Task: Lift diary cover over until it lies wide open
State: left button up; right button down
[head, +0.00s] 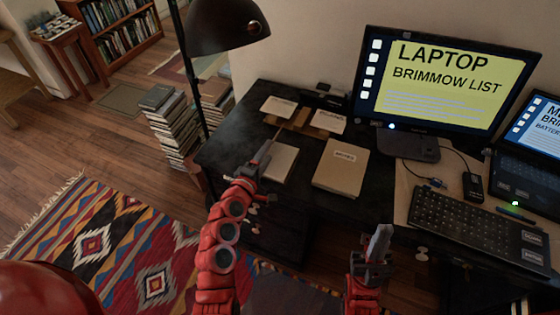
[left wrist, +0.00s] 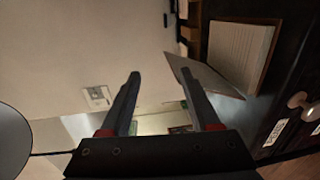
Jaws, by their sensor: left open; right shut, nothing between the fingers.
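The diary (head: 283,163) lies near the left end of the black desk, with pale pages showing. In the left wrist view its lined page block (left wrist: 241,52) is exposed, and its cover (left wrist: 212,78) stands raised and tilted at the side toward my gripper. My left gripper (head: 266,152) is at the diary's left side; in the left wrist view its open fingers (left wrist: 158,72) show, the right finger close against the cover. I cannot tell whether they touch. Nothing is between the fingers. My right gripper (head: 379,243) is shut and empty in front of the desk, away from the diary.
A closed tan book (head: 341,167) lies right of the diary. Labelled cards (head: 279,106) and (head: 329,121) stand behind it. A monitor (head: 440,85), a keyboard (head: 475,222) and a laptop (head: 530,160) fill the right side. A floor lamp (head: 228,25) and book stacks (head: 170,125) stand left.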

pick_arm(q)
jog(key=shift+w+a+r, duration=0.15)
jog(key=shift+a+r, duration=0.1)
jog(key=shift+a, duration=0.2)
jog(key=shift+w+a+r+b, duration=0.15)
jog(key=shift+a+b, duration=0.1)
jog(key=shift+a, duration=0.15)
jog(key=shift+w+a+r+b, duration=0.1)
jog(key=shift+a+b, duration=0.1)
jog(key=shift+a, duration=0.2)
jog(key=shift+a, duration=0.1)
jog(key=shift+w+a+r+b, duration=0.15)
jog(key=shift+a+b, duration=0.1)
jog(key=shift+a, duration=0.15)
jog(key=shift+w+a+r+b, duration=0.1)
jog(key=shift+w+a+b, duration=0.1)
jog(key=shift+a, duration=0.15)
